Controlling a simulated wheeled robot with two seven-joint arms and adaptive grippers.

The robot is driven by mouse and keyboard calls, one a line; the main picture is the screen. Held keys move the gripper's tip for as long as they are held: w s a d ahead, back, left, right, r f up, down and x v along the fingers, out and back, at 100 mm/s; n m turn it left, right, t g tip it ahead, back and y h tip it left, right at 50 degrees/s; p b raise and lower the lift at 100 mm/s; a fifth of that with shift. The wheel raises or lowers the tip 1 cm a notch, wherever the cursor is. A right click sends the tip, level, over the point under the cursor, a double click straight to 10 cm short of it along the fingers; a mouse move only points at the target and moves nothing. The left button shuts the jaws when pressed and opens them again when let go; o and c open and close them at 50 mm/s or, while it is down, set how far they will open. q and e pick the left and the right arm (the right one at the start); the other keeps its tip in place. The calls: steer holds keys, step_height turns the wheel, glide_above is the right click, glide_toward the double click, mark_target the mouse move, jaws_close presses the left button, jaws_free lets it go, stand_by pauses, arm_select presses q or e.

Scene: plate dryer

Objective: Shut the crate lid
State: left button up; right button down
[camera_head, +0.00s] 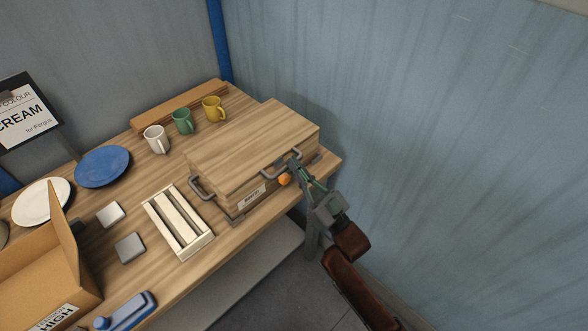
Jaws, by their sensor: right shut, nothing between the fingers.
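The wooden crate (278,184) stands at the right end of the table. Its plank lid (252,138) lies flat over the top and looks down on the body; I cannot tell whether it is fully seated. A small label (251,196) is on the crate's front. My right gripper (293,172) is shut and empty at the crate's front right, close to the right handle; contact is unclear. My left gripper is out of view.
White (155,139), green (182,121) and yellow (213,108) mugs stand behind the crate's left. A slatted rack (178,222), blue plate (102,167), white plate (41,201) and open cardboard box (45,272) lie left. A wall rises close on the right.

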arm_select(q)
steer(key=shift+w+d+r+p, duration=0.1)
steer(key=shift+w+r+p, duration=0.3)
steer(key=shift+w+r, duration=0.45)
arm_select(e)
steer(key=r+v, duration=0.1)
steer(key=v, duration=0.8)
steer(key=shift+s+d+r, duration=0.15)
steer(key=shift+s+d, duration=0.3)
steer(key=shift+s, duration=0.1)
